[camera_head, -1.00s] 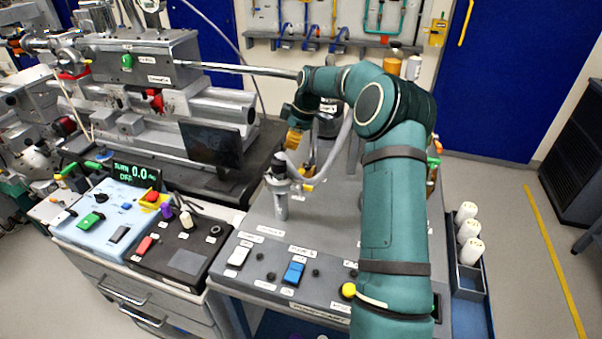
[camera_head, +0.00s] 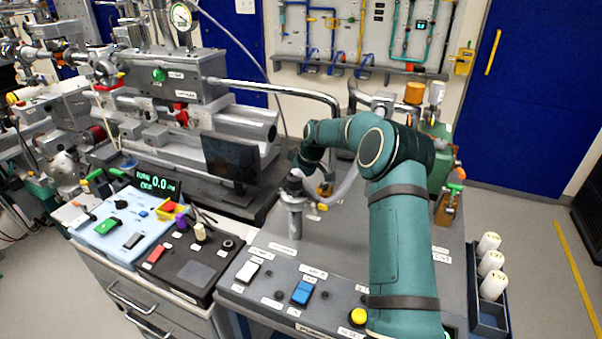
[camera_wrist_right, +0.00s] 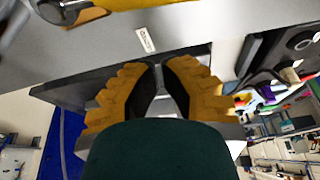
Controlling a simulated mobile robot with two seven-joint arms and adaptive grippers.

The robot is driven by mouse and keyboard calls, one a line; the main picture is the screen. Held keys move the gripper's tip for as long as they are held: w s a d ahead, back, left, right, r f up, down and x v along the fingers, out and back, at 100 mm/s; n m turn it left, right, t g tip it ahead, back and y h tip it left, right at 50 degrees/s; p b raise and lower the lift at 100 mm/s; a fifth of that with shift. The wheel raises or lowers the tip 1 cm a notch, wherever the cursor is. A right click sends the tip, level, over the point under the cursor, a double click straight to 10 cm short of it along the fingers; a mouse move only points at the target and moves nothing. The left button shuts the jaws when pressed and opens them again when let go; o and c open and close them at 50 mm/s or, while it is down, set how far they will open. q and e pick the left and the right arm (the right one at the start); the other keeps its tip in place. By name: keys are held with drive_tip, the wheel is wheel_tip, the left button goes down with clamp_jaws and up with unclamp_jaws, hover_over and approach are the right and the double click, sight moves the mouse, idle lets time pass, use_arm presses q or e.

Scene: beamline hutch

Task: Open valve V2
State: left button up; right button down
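No label reading V2 is legible, so I cannot tell which valve is V2. A brass-coloured fitting with a green handle (camera_head: 455,188) stands at the cart's right edge. My right gripper (camera_head: 325,190) is behind the post, partly hidden by it and by my arm. In the right wrist view its yellow ridged fingers (camera_wrist_right: 161,66) have tips close together with nothing visible between them. My left gripper is not in view.
The cart's front panel holds a white switch (camera_head: 248,272), a blue switch (camera_head: 302,292) and a yellow button (camera_head: 358,316). A dark monitor (camera_head: 230,161) stands left. White bottles (camera_head: 490,262) stand in a side tray. A pipe panel (camera_head: 345,35) hangs behind. Some cart top is bare.

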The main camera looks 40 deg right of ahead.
sight(319, 191)
drive_tip(key=s, duration=0.1)
drive_tip(key=s+d, duration=0.1)
drive_tip(key=s, duration=0.1)
drive_tip(key=shift+s+d, duration=0.1)
drive_tip(key=shift+d, duration=0.1)
drive_tip(key=shift+f, duration=0.1)
drive_tip(key=shift+s, duration=0.1)
drive_tip(key=shift+s+d, duration=0.2)
drive_tip(key=shift+s, duration=0.65)
drive_tip(key=shift+f, duration=0.1)
